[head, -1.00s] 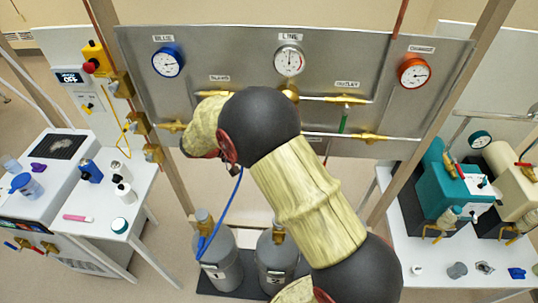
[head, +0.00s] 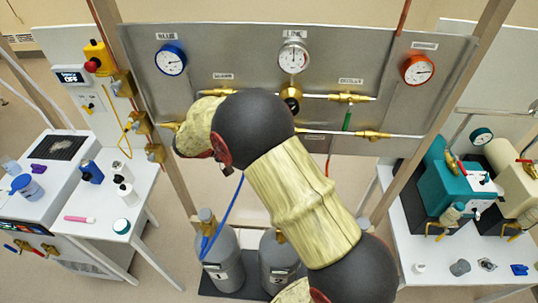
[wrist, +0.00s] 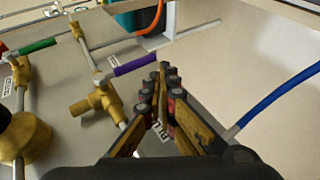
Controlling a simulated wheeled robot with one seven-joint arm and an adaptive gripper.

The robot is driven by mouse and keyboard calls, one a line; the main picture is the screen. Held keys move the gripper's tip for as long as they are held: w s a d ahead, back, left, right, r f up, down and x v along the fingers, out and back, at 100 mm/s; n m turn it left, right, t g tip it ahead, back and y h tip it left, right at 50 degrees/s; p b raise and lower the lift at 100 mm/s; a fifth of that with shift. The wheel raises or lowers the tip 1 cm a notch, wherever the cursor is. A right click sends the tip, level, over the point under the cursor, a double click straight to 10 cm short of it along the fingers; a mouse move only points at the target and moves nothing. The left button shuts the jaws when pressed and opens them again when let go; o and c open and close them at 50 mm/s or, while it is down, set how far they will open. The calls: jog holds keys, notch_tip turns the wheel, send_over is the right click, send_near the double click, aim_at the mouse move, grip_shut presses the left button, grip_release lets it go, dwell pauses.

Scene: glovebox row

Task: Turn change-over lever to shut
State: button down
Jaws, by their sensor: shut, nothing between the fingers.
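The wrist view shows a purple lever (wrist: 135,65) on a brass valve body (wrist: 98,105) and a green lever (wrist: 38,46) on another pipe. I cannot read a label that tells which is the change-over lever. My gripper (wrist: 165,72) is shut and empty, its tips close beside the purple lever's free end. I cannot tell whether they touch. In the head view my arm hides the gripper and the purple lever. There the green lever (head: 347,121) hangs down below the upper pipe on the right of the panel.
The grey panel (head: 220,60) carries a blue gauge (head: 171,60), a line gauge (head: 292,55) and an orange gauge (head: 418,70). A blue hose (wrist: 280,95) runs right of my fingers. Grey cylinders (head: 222,262) stand below. Side benches hold bottles and pumps.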

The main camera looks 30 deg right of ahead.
jog(key=f+p+v, duration=0.1)
jog(key=v, duration=0.9)
jog(key=shift+w+a, duration=0.35)
jog(key=shift+a, duration=0.3)
jog(key=shift+f, duration=0.1)
